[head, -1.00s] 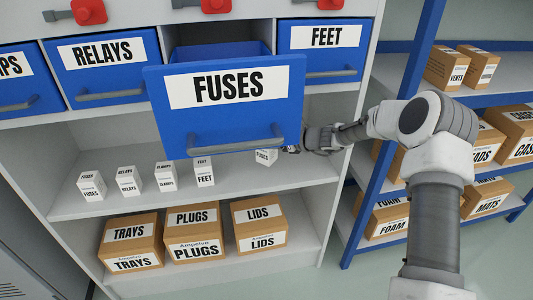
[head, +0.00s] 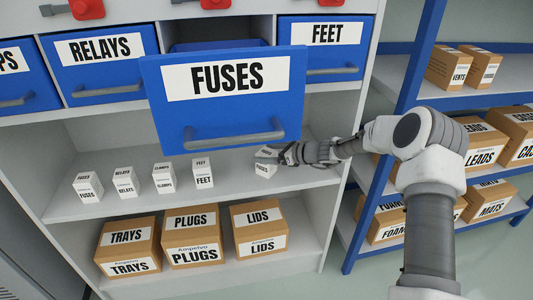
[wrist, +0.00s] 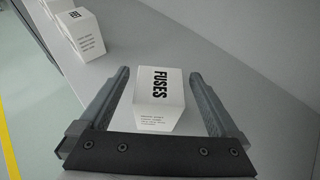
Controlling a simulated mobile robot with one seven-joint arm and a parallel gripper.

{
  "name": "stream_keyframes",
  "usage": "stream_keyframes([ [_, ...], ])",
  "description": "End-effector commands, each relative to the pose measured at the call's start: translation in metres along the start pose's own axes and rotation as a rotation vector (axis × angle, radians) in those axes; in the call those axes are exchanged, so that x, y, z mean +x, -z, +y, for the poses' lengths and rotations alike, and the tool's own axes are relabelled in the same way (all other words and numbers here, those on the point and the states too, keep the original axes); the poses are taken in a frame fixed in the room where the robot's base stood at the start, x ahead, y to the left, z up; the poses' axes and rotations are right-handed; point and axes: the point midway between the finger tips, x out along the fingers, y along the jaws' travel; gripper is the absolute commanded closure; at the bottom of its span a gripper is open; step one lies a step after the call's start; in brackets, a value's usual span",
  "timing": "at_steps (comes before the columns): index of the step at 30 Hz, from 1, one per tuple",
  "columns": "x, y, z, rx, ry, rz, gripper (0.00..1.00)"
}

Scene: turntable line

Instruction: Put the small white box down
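The small white box labelled FUSES (head: 265,170) is at the right part of the middle shelf, below the open FUSES drawer. In the wrist view the white box (wrist: 159,100) lies between the two fingers of my gripper (wrist: 159,72), with a narrow gap on each side. The gripper is open around it. In the head view my gripper (head: 278,154) reaches in from the right and hides part of the box. The box appears to rest on the shelf (head: 235,195), though its underside is hard to see.
Several white boxes stand in a row to the left, the nearest being FEET (head: 203,173). The open FUSES drawer (head: 225,110) hangs above. Cardboard boxes such as LIDS (head: 259,229) fill the shelf below. A blue-framed rack (head: 385,150) stands at the right.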

Motion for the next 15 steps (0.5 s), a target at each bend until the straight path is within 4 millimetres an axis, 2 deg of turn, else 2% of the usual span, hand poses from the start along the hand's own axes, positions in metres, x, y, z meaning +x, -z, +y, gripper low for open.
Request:
stream_keyframes([
  [8,-0.002,-0.005,0.000,-0.001,0.000,0.000,0.03],
  [11,-0.015,-0.005,-0.001,0.001,0.002,0.000,0.03],
  [15,-0.044,-0.006,-0.001,0.001,0.004,0.001,0.03],
])
